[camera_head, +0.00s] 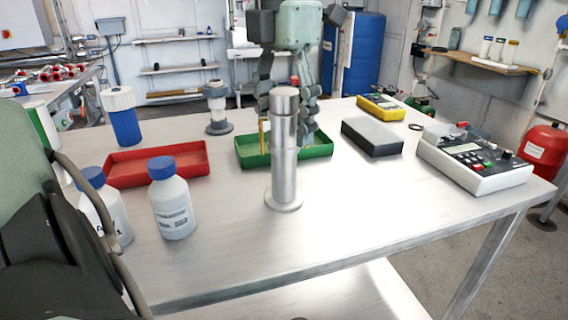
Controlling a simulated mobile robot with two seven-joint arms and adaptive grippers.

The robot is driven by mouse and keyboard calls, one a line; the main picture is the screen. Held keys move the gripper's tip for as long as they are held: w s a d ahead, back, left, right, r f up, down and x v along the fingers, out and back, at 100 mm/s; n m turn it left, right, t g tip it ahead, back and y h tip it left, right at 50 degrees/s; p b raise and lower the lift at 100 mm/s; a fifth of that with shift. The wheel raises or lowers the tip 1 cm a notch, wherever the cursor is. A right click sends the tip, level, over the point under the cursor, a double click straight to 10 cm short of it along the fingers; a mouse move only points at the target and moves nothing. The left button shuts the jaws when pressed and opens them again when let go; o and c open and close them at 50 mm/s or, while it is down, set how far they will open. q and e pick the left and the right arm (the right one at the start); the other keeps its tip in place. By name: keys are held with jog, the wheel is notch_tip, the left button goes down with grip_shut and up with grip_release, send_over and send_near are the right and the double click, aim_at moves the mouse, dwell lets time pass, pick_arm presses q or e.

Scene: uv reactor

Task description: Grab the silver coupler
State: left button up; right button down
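The silver coupler is most likely the shiny silver cylinder (284,150), upright on a round foot near the table's middle. It has a wider cap-like top and stepped sections. My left gripper (287,123) points down from the top of the view, with its fingers apart on either side of the cylinder's upper part. The cylinder hides part of the gripper, so I cannot tell whether the fingers are around it or behind it. No contact is visible. My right gripper is not in view.
A green tray (318,151) is behind the cylinder, a red tray (186,161) to its left. Blue-capped bottles (172,205) stand at front left. A dark box (372,137), yellow meter (380,107) and control unit (474,160) are right. The table's (350,225) front middle is clear.

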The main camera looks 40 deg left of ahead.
pick_arm(q)
grip_shut()
jog(key=shift+r, duration=0.1)
dwell(0.4)
